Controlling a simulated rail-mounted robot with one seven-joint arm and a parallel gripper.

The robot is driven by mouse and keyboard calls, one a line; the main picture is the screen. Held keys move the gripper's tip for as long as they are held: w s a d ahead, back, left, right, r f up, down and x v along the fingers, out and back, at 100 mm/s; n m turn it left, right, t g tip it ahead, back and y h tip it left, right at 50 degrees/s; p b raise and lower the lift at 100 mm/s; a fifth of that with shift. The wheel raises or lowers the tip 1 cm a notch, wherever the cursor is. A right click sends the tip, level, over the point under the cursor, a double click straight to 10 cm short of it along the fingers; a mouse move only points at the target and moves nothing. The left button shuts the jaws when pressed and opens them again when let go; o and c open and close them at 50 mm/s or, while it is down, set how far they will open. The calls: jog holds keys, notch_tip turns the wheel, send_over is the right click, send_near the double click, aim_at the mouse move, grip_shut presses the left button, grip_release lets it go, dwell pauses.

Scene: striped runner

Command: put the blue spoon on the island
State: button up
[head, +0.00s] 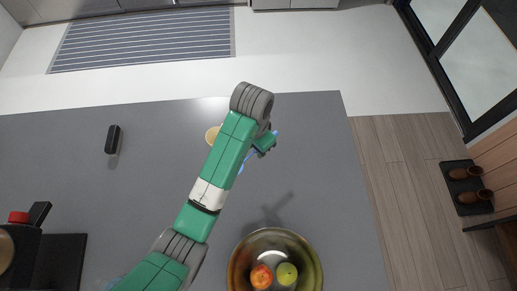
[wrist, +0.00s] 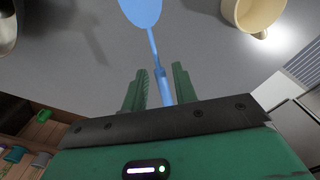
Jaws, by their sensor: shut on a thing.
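The blue spoon (wrist: 141,12) shows in the wrist view with its bowl at the top and its handle running down between my fingers. My gripper (wrist: 157,82) is shut on the handle. In the head view my gripper (head: 264,146) is above the grey island top (head: 325,170), and my arm hides much of the spoon; a blue bit shows beside the arm (head: 241,167). A shadow of the gripper falls on the island, apart from it, so the spoon appears held above the surface.
A cream cup (head: 212,134) stands left of my arm, partly hidden; it also shows in the wrist view (wrist: 254,14). A metal bowl (head: 238,253) with fruit stands at the front. A black object (head: 113,139) lies at the left. The right part of the island is clear.

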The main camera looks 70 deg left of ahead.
jog(key=shift+n, duration=0.6)
jog(key=s+a+f+b, duration=0.1)
jog(key=s+f, duration=0.1)
jog(key=s, duration=0.1)
jog(key=s+a+f, duration=0.1)
jog(key=s+f, duration=0.1)
jog(key=s, duration=0.2)
jog(key=s+a+f+b, duration=0.1)
jog(key=s+a+f, duration=0.1)
jog(key=s, duration=0.1)
jog(key=shift+s+a+f+b, duration=0.1)
jog(key=shift+s+f+b, duration=0.15)
jog(key=shift+f+b, duration=0.1)
jog(key=w+a, duration=0.1)
jog(key=w, duration=0.4)
jog(key=w+a+f+b, duration=0.1)
jog(key=w+a, duration=0.1)
jog(key=w, duration=0.3)
jog(key=w+a+b, duration=0.1)
jog(key=w, duration=0.4)
jog(key=shift+a+f, duration=0.15)
jog(key=shift+f, duration=0.05)
jog(key=shift+w+f, duration=0.2)
jog(key=shift+w, duration=0.05)
jog(key=shift+f+b, duration=0.55)
jog(key=shift+f, duration=1)
jog(key=shift+a, duration=0.1)
jog(key=shift+f, duration=0.15)
jog(key=o, duration=1)
jog(key=shift+c, duration=0.2)
